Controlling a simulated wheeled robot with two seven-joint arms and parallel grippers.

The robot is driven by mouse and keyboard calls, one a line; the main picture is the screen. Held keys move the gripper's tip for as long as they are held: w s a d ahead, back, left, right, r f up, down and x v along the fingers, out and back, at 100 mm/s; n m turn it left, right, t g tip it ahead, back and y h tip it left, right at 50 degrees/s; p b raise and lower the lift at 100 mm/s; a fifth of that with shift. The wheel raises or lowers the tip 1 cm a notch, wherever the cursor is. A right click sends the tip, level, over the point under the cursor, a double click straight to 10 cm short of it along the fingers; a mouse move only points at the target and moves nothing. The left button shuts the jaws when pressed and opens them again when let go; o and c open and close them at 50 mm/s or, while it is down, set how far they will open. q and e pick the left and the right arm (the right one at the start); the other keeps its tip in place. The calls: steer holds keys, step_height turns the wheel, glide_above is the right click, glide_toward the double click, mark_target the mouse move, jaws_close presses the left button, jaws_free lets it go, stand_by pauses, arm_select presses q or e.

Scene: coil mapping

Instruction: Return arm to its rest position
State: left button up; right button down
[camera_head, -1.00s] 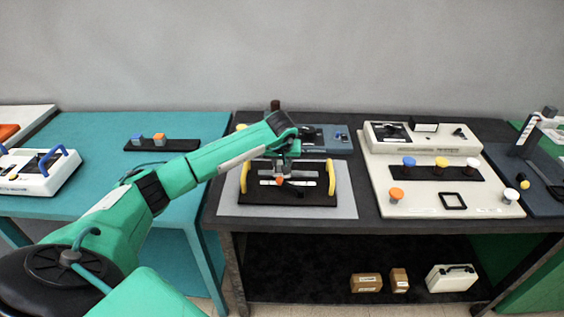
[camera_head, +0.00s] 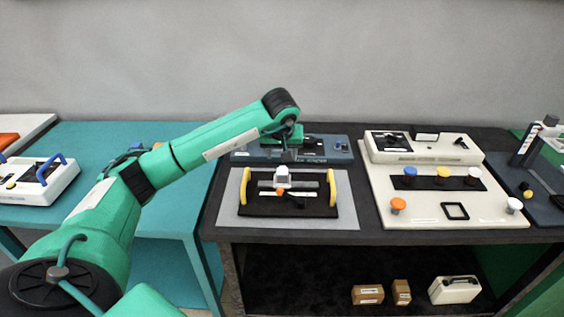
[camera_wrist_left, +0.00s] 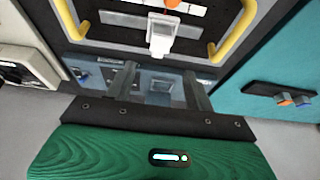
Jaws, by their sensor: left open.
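My left arm comes in from the left in the head view, and its gripper (camera_head: 283,153) hangs above the blue-grey device at the back of the dark table. In the left wrist view the gripper (camera_wrist_left: 160,85) has its two fingers apart with nothing between them. Below it lies the black tray (camera_head: 257,209) with two yellow handles, on a grey mat (camera_head: 345,205). A white block (camera_head: 283,174) and an orange knob (camera_head: 281,191) stand on the tray. The white block also shows in the left wrist view (camera_wrist_left: 160,38). My right gripper is in neither view.
A cream panel (camera_head: 430,211) with coloured knobs is on the right of the dark table. The blue-grey device (camera_head: 336,155) is partly behind my gripper. Boxes (camera_head: 368,294) lie on the lower shelf.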

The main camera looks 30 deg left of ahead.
arm_select(q)
steer(key=shift+s+d+r, duration=0.1)
steer(key=shift+s+r, duration=0.05)
steer(key=shift+r, duration=0.2)
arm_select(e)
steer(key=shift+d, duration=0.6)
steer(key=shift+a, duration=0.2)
